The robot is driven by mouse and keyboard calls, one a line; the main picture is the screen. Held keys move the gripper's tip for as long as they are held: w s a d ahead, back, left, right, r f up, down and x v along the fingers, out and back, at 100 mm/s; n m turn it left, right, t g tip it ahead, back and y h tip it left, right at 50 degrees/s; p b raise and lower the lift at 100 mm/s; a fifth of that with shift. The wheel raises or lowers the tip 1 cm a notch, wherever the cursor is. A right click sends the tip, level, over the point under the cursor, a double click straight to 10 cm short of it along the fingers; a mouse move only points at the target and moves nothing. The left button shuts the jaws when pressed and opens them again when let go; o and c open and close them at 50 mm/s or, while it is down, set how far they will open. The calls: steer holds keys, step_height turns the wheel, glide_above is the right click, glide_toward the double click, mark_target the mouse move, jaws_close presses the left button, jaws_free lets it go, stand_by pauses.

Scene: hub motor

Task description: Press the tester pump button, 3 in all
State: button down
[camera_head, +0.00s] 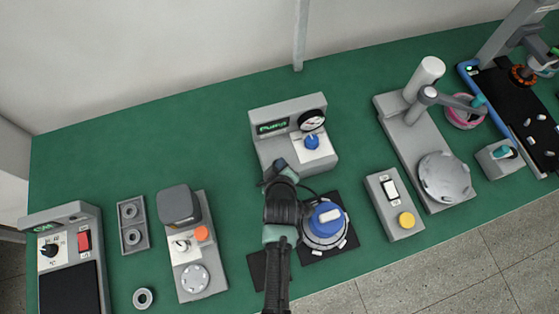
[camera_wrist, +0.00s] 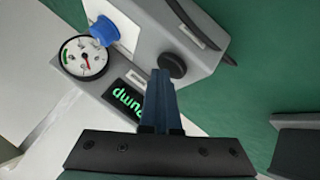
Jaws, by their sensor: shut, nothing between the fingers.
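The grey tester (camera_head: 262,117) with a lit green "PUMP" display stands at the middle back of the green bench. It has a round gauge (camera_head: 311,121) and a blue knob (camera_head: 312,142) on a white panel; both also show in the wrist view, the gauge (camera_wrist: 85,57) and the knob (camera_wrist: 104,31). A round black button (camera_wrist: 172,66) sits on its front face in the wrist view; my arm hides it in the head view. My gripper (camera_wrist: 161,78) is shut and empty, its tips at the button's edge. I cannot tell if they touch.
A blue-topped hub part (camera_head: 327,219) sits on a black mat right of my arm. A switch box (camera_head: 395,205) and a grey press stand (camera_head: 405,135) are further right. A station with an orange button (camera_head: 202,233) is on the left.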

steer(key=shift+r+p, duration=1.1)
steer(key=shift+r, duration=0.2)
steer(key=shift+r, duration=0.1)
step_height(320, 180, up, 5)
steer(key=p, duration=0.4)
steer(key=shift+p, duration=0.3)
stand_by(1.6)
steer(key=r+m+p, duration=0.1)
steer(key=m, duration=0.5)
steer(key=r+m, duration=0.1)
steer(key=m, duration=0.5)
steer(key=r+m+h+p, duration=0.1)
steer(key=m, duration=0.6)
steer(key=shift+a+r+p, duration=0.35)
